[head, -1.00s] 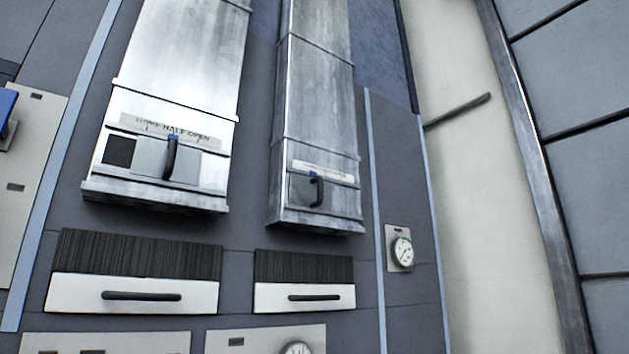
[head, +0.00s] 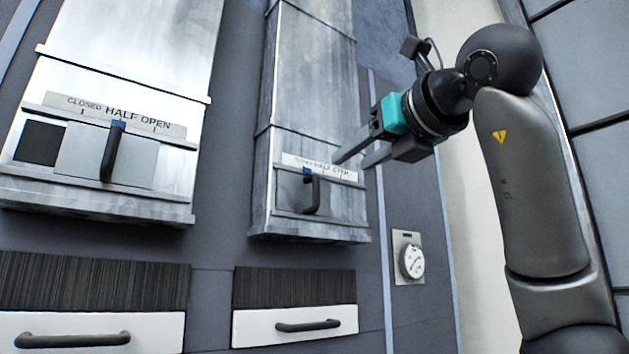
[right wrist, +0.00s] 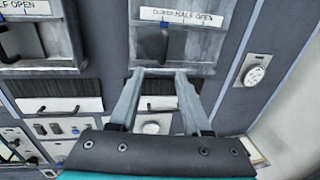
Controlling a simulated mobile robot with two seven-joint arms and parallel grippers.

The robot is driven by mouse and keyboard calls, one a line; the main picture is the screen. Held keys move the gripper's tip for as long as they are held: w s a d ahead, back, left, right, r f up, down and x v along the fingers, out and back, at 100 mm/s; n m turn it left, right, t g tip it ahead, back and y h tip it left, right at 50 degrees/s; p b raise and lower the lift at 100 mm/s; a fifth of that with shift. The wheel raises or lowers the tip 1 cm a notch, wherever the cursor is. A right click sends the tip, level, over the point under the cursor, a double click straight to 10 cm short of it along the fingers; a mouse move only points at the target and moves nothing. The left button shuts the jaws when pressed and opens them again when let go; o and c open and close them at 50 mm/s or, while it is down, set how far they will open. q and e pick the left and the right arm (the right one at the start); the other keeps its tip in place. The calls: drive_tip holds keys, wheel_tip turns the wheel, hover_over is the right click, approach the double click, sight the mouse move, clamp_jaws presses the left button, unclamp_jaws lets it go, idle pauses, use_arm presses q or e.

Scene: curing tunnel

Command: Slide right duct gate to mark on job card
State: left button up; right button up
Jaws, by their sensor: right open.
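The right duct gate (head: 293,190) is a grey sliding plate low on the right metal duct, with a dark upright handle (head: 312,193). Its blue pointer (head: 307,171) stands under the left part of a scale label (head: 335,170) that reads "half open" toward its middle. My right gripper (head: 351,162) is open and empty. Its fingers point at the duct, up and to the right of the handle, and appear apart from it. In the right wrist view the fingertips (right wrist: 166,75) lie below the gate's handle (right wrist: 157,46). No job card shows. My left gripper is out of view.
The left duct has a similar gate (head: 140,160) with a blue pointer near "half open" and a dark opening at its left. Drawers with bar handles (head: 308,325) sit below the ducts. A round gauge (head: 412,261) is at the lower right.

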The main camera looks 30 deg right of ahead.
sight(318, 183)
drive_tip(key=shift+h, duration=0.3)
drive_tip(key=w+p, duration=0.1)
drive_tip(key=w, duration=0.3)
drive_tip(key=w+d+p, duration=0.1)
drive_tip(key=w+p, duration=0.1)
drive_tip(key=w, duration=0.3)
drive_tip(key=w+d+p, duration=0.1)
drive_tip(key=w, duration=0.4)
drive_tip(key=shift+w+d+r+p, duration=0.1)
drive_tip(key=shift+w+r+p, duration=0.05)
drive_tip(key=shift+r+p, duration=0.25)
clamp_jaws()
idle(0.5)
